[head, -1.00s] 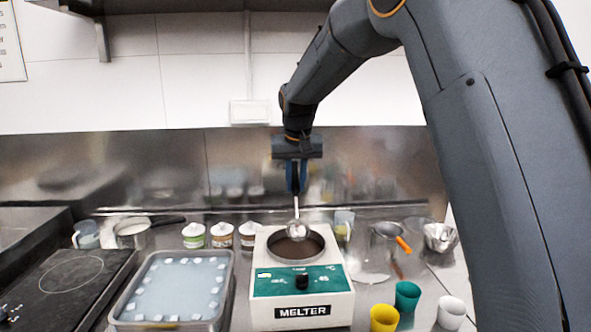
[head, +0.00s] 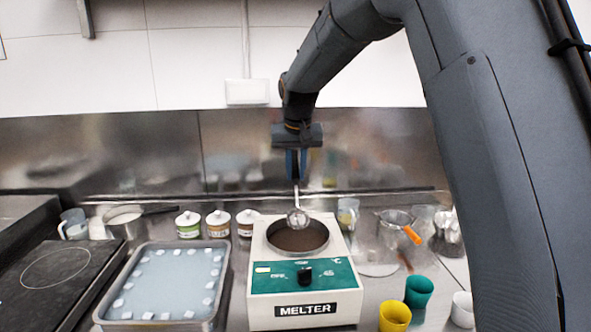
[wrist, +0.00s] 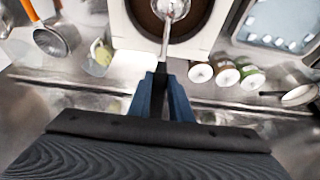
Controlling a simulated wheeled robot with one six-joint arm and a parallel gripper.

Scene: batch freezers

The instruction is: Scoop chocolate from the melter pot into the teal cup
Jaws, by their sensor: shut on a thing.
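My gripper (head: 296,166) is shut on the handle of a metal ladle (head: 297,216) and holds it upright, bowl down, at the melter pot's opening. The ladle also shows in the wrist view (wrist: 167,38). I cannot tell whether its bowl touches the chocolate. The melter (head: 304,282) is a white box with a green panel; its round pot (head: 299,252) holds dark brown chocolate (head: 297,238). The teal cup (head: 419,291) stands right of the melter, upright; its inside is not clear.
A yellow cup (head: 395,317) and a white cup (head: 462,309) stand near the teal cup. A tray with pale blue liquid (head: 165,283) lies left of the melter. Several lidded jars (head: 188,224) stand behind it. A strainer with an orange handle (head: 412,236) lies at the back right.

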